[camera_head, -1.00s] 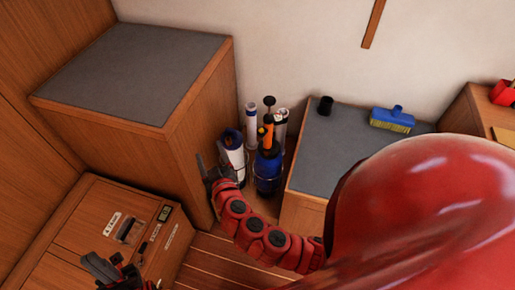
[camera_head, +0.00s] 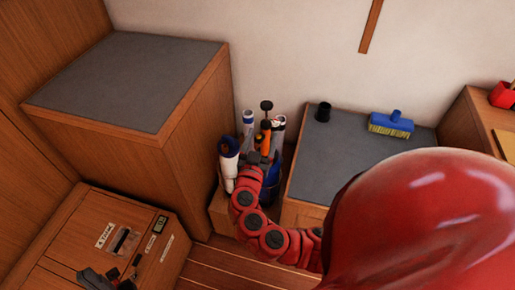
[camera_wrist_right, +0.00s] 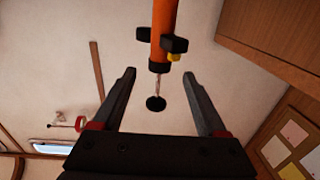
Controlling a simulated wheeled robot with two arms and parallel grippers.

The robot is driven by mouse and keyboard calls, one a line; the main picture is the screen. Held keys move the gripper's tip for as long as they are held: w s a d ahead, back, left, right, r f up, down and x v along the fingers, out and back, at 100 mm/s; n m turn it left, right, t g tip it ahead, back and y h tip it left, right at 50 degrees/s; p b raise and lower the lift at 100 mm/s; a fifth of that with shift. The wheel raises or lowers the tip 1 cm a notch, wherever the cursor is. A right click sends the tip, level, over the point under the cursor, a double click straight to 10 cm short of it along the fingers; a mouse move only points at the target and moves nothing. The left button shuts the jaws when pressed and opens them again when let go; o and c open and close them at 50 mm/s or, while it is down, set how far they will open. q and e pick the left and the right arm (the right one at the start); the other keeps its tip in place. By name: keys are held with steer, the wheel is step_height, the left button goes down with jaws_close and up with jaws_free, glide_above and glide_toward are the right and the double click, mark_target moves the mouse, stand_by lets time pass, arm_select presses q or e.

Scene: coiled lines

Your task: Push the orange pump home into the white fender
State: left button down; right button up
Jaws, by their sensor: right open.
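The orange pump (camera_head: 264,140) stands upright in the cluster in the corner gap; it also shows in the right wrist view (camera_wrist_right: 163,30) with a black collar, a thin rod and a black round end. The white fender (camera_head: 228,170), with a dark blue top, stands just left of it. My right gripper (camera_head: 257,156) is in front of the pump; in the right wrist view (camera_wrist_right: 160,76) its fingers are apart, with the pump's rod showing between them. Whether they touch it I cannot tell. My left gripper (camera_head: 106,280) is at the lower left, its jaws unclear.
White tubes (camera_head: 248,122) and a blue object (camera_head: 273,180), mostly hidden by my arm, crowd the pump. A wooden cabinet (camera_head: 125,80) stands at left and a grey-topped counter (camera_head: 345,150) at right, bearing a black cup (camera_head: 323,111) and a blue brush (camera_head: 391,123).

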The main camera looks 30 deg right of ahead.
mark_target(269, 101)
steer(key=p+x, duration=0.1)
steer(key=x, duration=0.8)
steer(key=shift+d+f+p, duration=0.1)
steer(key=shift+p, duration=0.2)
jaws_close()
steer(key=c, duration=0.7)
jaws_free()
jaws_close()
steer(key=shift+r+p, duration=1.35)
steer(key=shift+r, duration=1.9)
